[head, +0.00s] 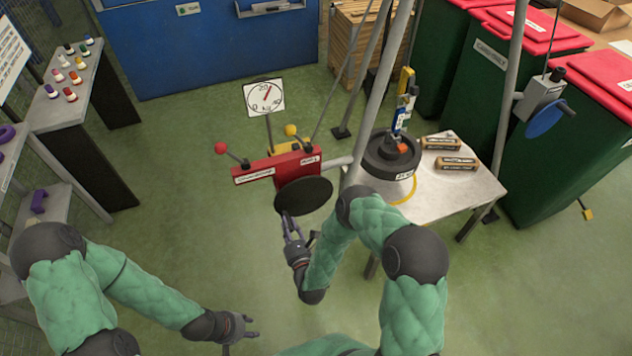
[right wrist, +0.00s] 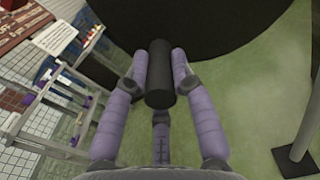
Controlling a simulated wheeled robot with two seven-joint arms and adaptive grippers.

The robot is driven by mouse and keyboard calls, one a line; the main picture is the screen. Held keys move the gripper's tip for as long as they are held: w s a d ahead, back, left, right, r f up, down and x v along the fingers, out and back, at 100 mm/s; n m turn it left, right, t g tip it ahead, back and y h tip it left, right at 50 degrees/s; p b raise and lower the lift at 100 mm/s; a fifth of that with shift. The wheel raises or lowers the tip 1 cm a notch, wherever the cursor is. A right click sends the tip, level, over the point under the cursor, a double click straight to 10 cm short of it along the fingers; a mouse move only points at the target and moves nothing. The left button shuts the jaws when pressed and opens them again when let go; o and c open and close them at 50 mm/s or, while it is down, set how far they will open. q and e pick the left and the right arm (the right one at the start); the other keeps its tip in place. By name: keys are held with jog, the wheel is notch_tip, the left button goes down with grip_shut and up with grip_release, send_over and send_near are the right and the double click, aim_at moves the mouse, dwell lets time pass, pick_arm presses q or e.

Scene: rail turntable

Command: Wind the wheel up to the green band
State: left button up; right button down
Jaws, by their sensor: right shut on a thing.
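The dark round wheel (head: 303,196) sits on the front of a red box (head: 277,166) with labels and two levers, one red-knobbed and one yellow-knobbed. My right gripper (head: 291,228) is at the wheel's lower left edge. In the right wrist view, its purple fingers (right wrist: 160,75) are closed around the wheel's black cylindrical handle (right wrist: 160,72). A white dial (head: 264,97) with a red needle stands behind the box; the needle points up and slightly right. I cannot make out a green band on it. My left gripper (head: 249,327) is low in the head view, empty, fingers apart.
A metal table (head: 455,200) right of the wheel bears a dark round weight (head: 389,158) under a hook block and two labelled bars. Green bins with red lids stand at the right. A shelf (head: 65,110) with small coloured items is at the left. The floor between is clear.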

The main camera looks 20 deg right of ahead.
jog(key=c, duration=0.8)
grip_release()
jog(key=shift+w+a+r, duration=0.1)
jog(key=shift+a+r, duration=0.1)
jog(key=shift+r, duration=0.05)
jog(key=shift+c, duration=0.2)
jog(key=shift+f, duration=0.1)
jog(key=shift+d, duration=0.1)
jog(key=shift+s, duration=0.3)
jog(key=s, duration=0.7)
jog(key=shift+s+p, duration=0.3)
jog(key=shift+p, duration=0.1)
